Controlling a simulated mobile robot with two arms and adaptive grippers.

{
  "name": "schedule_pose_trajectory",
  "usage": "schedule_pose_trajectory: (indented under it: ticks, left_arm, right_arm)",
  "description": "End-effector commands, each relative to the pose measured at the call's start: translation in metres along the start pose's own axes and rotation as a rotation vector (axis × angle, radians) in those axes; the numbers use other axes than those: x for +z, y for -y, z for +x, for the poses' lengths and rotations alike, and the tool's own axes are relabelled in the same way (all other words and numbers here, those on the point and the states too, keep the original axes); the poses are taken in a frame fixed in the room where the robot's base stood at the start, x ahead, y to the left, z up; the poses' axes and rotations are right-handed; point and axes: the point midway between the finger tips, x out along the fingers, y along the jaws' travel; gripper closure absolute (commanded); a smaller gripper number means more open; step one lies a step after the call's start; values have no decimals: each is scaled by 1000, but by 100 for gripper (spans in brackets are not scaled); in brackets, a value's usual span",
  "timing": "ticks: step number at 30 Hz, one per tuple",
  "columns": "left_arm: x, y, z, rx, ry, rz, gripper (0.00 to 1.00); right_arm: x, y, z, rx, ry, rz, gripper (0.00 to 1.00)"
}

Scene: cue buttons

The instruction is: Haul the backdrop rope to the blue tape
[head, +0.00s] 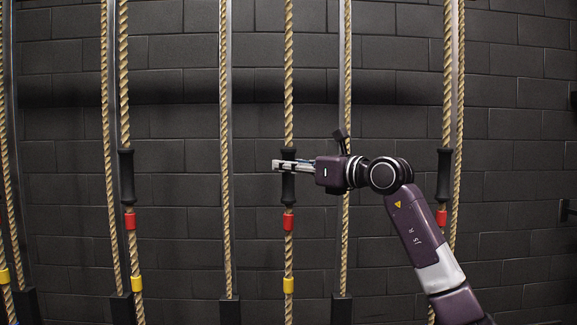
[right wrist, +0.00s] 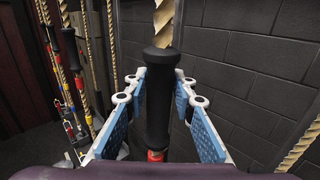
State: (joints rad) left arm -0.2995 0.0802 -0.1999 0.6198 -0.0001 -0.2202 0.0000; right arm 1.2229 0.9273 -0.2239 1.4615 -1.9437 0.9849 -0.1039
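My right gripper (head: 280,165) reaches in from the right at the middle rope (head: 289,60), level with its black grip sleeve (head: 289,188). In the right wrist view, the open fingers (right wrist: 160,82) stand on either side of this black sleeve (right wrist: 159,105), with gaps beside the blue pads. Below the sleeve the rope has a red tape band (head: 289,222) and, lower, a yellow one (head: 288,285). I see no blue tape on this rope. No label shows which rope is the backdrop's. My left gripper is out of view.
A similar sleeved rope (head: 127,178) hangs to the left, and another (head: 444,175) to the right, partly behind my arm. Plain ropes and metal rails (head: 228,130) stand between them. A dark block wall (head: 390,60) is close behind.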

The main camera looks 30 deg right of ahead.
Motion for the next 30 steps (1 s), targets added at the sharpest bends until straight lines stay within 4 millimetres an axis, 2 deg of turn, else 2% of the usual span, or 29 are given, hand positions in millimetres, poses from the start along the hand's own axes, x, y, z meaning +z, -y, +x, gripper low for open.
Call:
schedule_pose_trajectory:
  ticks: [1,6,14,17,20,23,30]
  left_arm:
    - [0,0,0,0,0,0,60]
    - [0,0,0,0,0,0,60]
    - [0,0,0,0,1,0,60]
    - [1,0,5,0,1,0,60]
    - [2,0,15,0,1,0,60]
    - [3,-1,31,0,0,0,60]
    - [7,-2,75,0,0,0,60]
  right_arm:
    - [0,0,0,0,0,0,84]
    - [0,0,0,0,0,0,100]
    - [-1,0,0,0,0,0,100]
    - [-7,0,0,0,-1,0,100]
    - [-21,0,0,0,-3,0,100]
    - [-43,0,1,1,-9,1,100]
    - [-107,-1,2,2,-16,1,100]
